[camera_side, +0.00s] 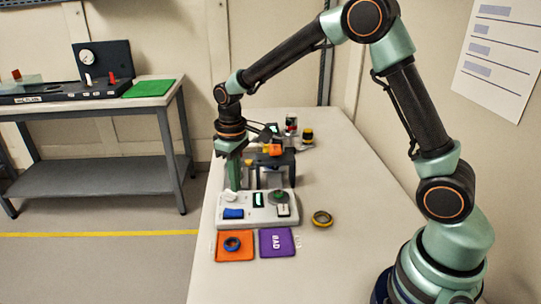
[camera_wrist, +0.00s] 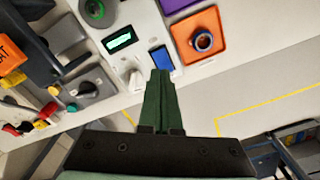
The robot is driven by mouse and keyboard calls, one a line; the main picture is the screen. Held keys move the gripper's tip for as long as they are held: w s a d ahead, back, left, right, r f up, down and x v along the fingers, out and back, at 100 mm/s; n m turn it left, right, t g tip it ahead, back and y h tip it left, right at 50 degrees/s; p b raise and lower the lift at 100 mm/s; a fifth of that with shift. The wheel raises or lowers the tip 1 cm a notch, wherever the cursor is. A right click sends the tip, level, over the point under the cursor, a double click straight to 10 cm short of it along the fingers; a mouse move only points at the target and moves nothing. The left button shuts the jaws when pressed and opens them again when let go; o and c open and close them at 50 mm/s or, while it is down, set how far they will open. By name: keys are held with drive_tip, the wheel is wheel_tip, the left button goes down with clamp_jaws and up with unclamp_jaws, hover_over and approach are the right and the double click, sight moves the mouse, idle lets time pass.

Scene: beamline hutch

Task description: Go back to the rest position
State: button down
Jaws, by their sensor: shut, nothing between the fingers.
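My gripper (camera_side: 234,186) is shut and empty. Its green fingers point down at the back left of the white control box (camera_side: 257,222), close to a white knob (camera_side: 231,196). In the wrist view the closed fingers (camera_wrist: 160,76) appear in front of the white box, near its blue switch (camera_wrist: 162,59) and lit display (camera_wrist: 120,40). I cannot tell whether the tips touch the box. My arm reaches from its base at the right across the white table (camera_side: 330,255).
In front of the box lie an orange pad (camera_side: 235,254) with a blue ring (camera_side: 232,243) and a purple pad (camera_side: 277,243). A dark stand (camera_side: 277,160) is behind the box.

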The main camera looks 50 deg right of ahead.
drive_tip(key=s+d+r+m+t, duration=0.3)
drive_tip(key=s+d+r+t, duration=0.1)
drive_tip(key=s+r, duration=1)
drive_tip(key=shift+s+t, duration=0.8)
drive_tip(key=shift+s, duration=0.35)
